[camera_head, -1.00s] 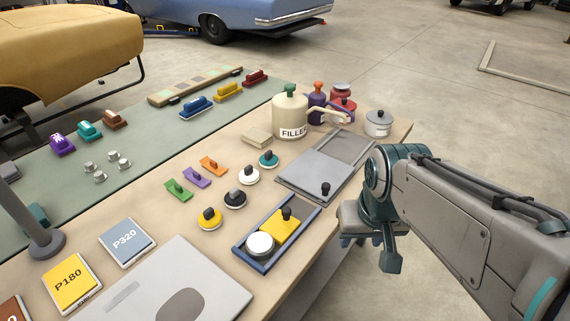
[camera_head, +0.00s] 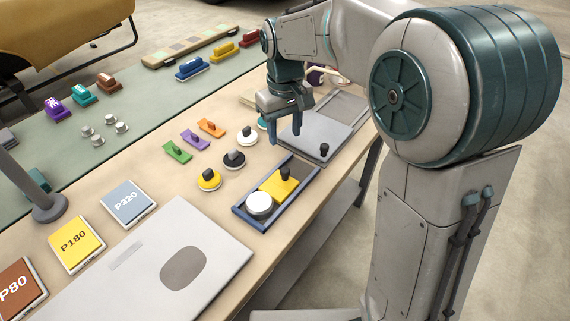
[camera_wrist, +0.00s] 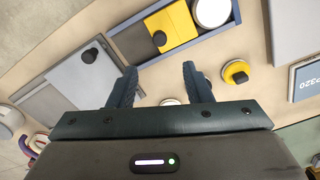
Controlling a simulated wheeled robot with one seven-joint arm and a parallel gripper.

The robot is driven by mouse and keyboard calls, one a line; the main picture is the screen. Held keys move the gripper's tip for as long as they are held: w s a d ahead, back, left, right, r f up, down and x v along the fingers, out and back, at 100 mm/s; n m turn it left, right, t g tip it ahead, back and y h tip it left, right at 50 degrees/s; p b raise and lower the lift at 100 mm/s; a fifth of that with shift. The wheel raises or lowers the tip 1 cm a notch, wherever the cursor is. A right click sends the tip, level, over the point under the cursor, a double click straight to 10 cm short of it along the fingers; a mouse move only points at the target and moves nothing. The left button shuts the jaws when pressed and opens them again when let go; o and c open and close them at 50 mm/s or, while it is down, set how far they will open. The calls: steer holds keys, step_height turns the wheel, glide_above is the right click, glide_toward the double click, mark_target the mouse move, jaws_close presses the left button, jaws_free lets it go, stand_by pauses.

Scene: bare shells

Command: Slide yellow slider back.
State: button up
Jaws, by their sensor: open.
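The yellow slider (camera_head: 274,190) is a flat yellow plate with a black knob (camera_head: 285,173). It sits in a blue-framed tray (camera_head: 243,214), beside a round white-topped piece (camera_head: 260,205) at the tray's near-left end. In the wrist view the slider (camera_wrist: 178,22) and its knob (camera_wrist: 159,39) show beyond the fingers, at the top. My gripper (camera_head: 286,138) hangs above the table, up and behind the tray in the head view, apart from the slider. Its two fingers (camera_wrist: 158,88) are spread with nothing between them.
A grey sliding plate (camera_head: 310,140) with a black knob lies right of my gripper. Yellow (camera_head: 209,180), black (camera_head: 234,159) and white round pucks stand left of the tray. A grey panel (camera_head: 215,235) lies at the front. My arm covers the back right, hiding most of the containers there.

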mark_target(285, 169)
step_height(285, 169, down, 12)
stand_by(0.4)
jaws_close()
steer(key=w+d, duration=0.1)
steer(key=w, duration=0.1)
steer(key=w+d, duration=0.3)
steer(key=w, duration=0.1)
steer(key=shift+d+r+p, duration=0.1)
steer(key=shift+d+p, duration=0.3)
jaws_free()
steer(key=shift+w+d, duration=0.15)
steer(key=shift+d, duration=0.05)
steer(key=shift+a, duration=0.1)
steer(key=shift+a, duration=0.1)
